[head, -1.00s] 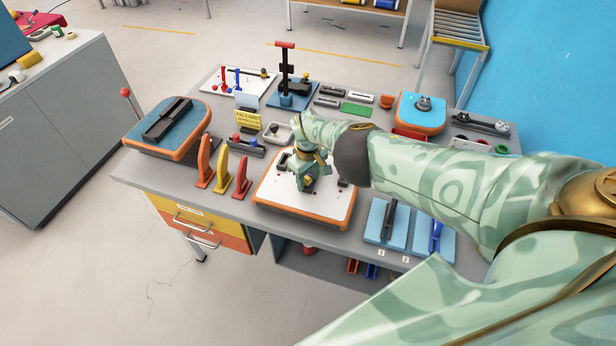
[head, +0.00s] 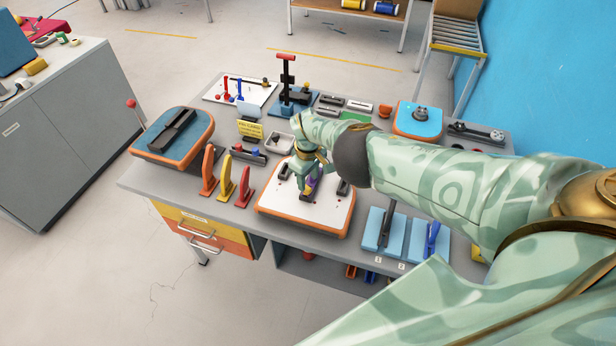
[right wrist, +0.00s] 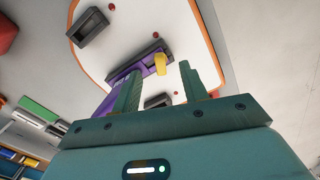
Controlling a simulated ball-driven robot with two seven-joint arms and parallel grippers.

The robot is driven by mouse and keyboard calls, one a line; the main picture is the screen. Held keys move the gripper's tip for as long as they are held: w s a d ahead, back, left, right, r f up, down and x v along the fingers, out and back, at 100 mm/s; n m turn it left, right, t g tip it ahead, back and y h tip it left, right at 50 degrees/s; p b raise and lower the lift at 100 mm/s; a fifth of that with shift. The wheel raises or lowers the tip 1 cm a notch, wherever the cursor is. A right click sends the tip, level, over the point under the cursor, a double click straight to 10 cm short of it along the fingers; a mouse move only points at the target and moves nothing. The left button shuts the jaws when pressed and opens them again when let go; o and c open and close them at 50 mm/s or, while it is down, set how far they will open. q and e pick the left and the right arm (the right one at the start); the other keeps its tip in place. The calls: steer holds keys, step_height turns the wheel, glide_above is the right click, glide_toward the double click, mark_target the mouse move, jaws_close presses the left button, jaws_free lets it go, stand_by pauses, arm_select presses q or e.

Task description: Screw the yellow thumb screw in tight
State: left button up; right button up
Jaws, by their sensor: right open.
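The yellow thumb screw (right wrist: 160,63) shows in the right wrist view, sticking out from a dark fixture (right wrist: 150,52) on the white board. In the head view my right gripper (head: 308,172) points down over the white board (head: 332,208). My left gripper is not in view.
Dark blocks (head: 343,187) stand on the orange-rimmed board near the gripper. Red, yellow and orange upright handles (head: 226,178) stand to its left. Blue boards with clamps (head: 384,230) lie at the right front. A yellow sign (head: 250,130) stands behind.

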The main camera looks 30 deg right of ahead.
steer(key=n, duration=0.2)
steer(key=shift+d+n, duration=0.15)
steer(key=shift+n, duration=0.25)
steer(key=n, duration=0.4)
steer(key=shift+w, duration=0.15)
steer(key=n+b, duration=0.1)
steer(key=n, duration=0.3)
steer(key=shift+w+d, duration=0.1)
